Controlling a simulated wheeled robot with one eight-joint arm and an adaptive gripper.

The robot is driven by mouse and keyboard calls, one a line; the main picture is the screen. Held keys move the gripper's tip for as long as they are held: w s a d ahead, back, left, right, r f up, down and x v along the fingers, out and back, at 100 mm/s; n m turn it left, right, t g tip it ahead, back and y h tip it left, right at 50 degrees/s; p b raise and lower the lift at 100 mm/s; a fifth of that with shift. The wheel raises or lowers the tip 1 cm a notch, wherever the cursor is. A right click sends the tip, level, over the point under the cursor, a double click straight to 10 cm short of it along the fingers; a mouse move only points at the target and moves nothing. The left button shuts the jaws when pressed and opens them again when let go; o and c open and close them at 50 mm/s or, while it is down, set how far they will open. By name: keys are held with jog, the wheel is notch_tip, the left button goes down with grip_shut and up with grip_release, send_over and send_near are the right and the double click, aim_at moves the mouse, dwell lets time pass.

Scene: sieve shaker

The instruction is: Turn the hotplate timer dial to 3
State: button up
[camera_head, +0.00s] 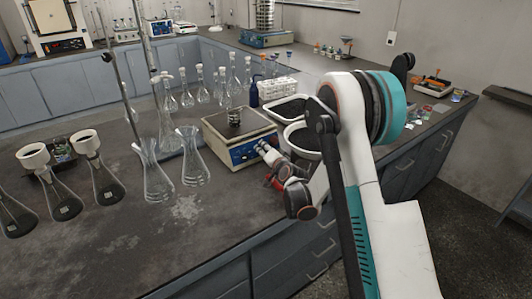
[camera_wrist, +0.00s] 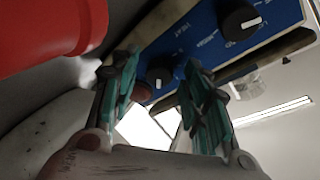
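The hotplate (camera_head: 238,127) stands on the bench with its blue front panel (camera_head: 246,153) facing me and a small dark-topped vessel (camera_head: 234,117) on its plate. In the wrist view the panel shows tilted, with a black dial with a white mark (camera_wrist: 240,20) at upper right and another black dial (camera_wrist: 159,73) lower down. The labels are too blurred to tell which is the timer or its setting. My gripper (camera_head: 263,149) is at the panel's right end. In the wrist view its fingers (camera_wrist: 160,66) are apart, with the lower dial between them in the picture; contact cannot be told.
A red object (camera_wrist: 50,32) is close beside my gripper and shows partly under the arm (camera_head: 275,184). Flasks (camera_head: 194,163) stand left of the hotplate. White trays (camera_head: 300,143), a blue bottle (camera_head: 254,93) and a tube rack (camera_head: 279,90) are right and behind.

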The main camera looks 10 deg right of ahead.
grip_shut()
jog(key=shift+n, duration=0.4)
jog(key=shift+o, duration=1.3)
grip_release()
jog(key=v, duration=1.2)
jog(key=shift+s+d+f, duration=0.1)
jog(key=shift+d+f, duration=0.05)
